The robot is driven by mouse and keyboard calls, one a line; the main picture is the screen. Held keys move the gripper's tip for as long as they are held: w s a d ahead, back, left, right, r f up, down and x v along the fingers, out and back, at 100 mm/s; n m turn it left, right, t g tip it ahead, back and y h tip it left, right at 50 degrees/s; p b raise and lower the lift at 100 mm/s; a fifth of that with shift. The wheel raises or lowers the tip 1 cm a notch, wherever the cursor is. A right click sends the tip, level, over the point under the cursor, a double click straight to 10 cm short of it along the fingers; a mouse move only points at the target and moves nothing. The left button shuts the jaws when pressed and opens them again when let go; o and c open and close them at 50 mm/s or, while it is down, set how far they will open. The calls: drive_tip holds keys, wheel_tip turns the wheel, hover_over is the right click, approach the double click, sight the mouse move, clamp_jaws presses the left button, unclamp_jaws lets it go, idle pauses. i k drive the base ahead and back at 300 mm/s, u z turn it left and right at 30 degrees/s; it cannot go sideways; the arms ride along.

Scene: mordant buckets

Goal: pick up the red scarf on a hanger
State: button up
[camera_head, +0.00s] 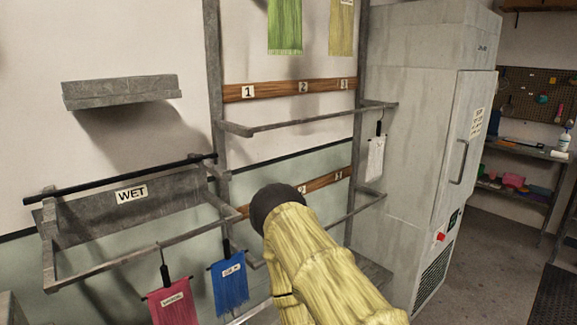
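The red scarf (172,303) hangs from a dark hanger (164,274) on the front rail of the rack marked WET, at the lower left. It has a small white label near its top, and the frame's bottom edge cuts off its lower end. The hanger's hook is over the rail. My gripper does not show in this view. My arm, yellow with a dark rounded end, rises from the bottom centre, to the right of the scarf and apart from it in the picture.
A blue scarf (230,287) hangs close to the right of the red one. The WET rack (85,212) has metal rails. Green (285,25) and yellow (341,30) scarves hang above; a white one (375,160) hangs beside the grey cabinet (420,150). Open floor (500,240) lies right.

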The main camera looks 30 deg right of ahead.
sight(173, 303)
drive_tip(key=z, duration=0.05)
drive_tip(key=k, duration=1.05)
drive_tip(key=u, duration=0.55)
drive_tip(key=i, duration=0.45)
drive_tip(key=z, duration=0.05)
